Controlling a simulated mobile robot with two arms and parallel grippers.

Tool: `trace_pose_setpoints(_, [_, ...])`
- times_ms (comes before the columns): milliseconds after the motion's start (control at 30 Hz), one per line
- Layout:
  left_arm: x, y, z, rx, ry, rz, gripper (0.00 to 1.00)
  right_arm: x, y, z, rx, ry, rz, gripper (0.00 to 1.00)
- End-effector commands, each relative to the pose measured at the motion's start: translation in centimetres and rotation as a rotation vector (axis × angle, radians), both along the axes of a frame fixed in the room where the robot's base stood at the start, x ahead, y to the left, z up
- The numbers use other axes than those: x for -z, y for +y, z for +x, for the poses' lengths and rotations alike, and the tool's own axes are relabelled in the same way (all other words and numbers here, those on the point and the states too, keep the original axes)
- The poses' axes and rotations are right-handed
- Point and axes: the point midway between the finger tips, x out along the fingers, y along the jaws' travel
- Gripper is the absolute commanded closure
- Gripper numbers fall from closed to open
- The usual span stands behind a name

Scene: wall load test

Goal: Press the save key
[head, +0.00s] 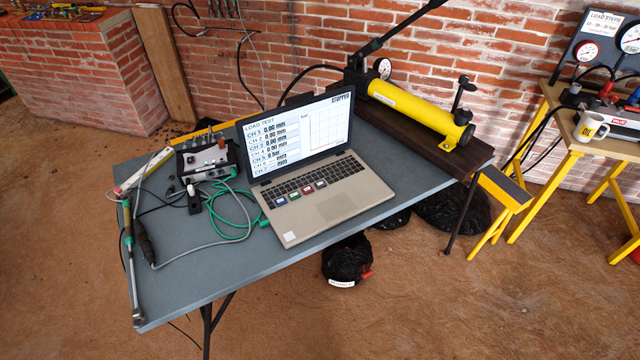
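An open laptop (310,165) stands on the grey table, its screen showing "LOAD TEST", several channel readings and the word "STOPPED". Several small coloured keys (300,191) lie in a row along the front of its keyboard: green, blue and red ones can be told apart. Their labels are too small to read, so I cannot tell which is the save key. Neither of my grippers is in the head view.
The grey table (190,268) holds cables, a small instrument box (205,157) and a long wrench-like tool (131,265) at its left. A yellow hydraulic cylinder (415,110) lies on a dark beam behind the laptop.

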Motion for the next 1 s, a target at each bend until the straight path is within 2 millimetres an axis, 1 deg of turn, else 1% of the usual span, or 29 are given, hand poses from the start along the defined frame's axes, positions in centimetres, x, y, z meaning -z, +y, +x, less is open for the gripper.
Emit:
trace_pose_setpoints(33, [0.0,0.0,-0.01,0.0,0.0,0.0,0.75,0.0,0.0,-0.03,0.0,0.001,0.0,1.0])
trace_pose_setpoints(67, [0.0,-0.01,-0.02,0.0,0.0,0.0,0.83,0.0,0.0,-0.03,0.0,0.001,0.0,1.0])
trace_pose_setpoints(100, [0.0,0.0,-0.02,0.0,0.0,0.0,0.94,0.0,0.0,-0.04,0.0,0.001,0.0,1.0])
trace_pose_setpoints(133, [0.0,0.0,-0.02,0.0,0.0,0.0,1.0,0.0,0.0,-0.04,0.0,0.001,0.0,1.0])
trace_pose_setpoints(1000, [0.0,-0.01,0.02,0.0,0.0,0.0,1.0,0.0,-0.01,-0.03,0.0,0.0,0.0,1.0])
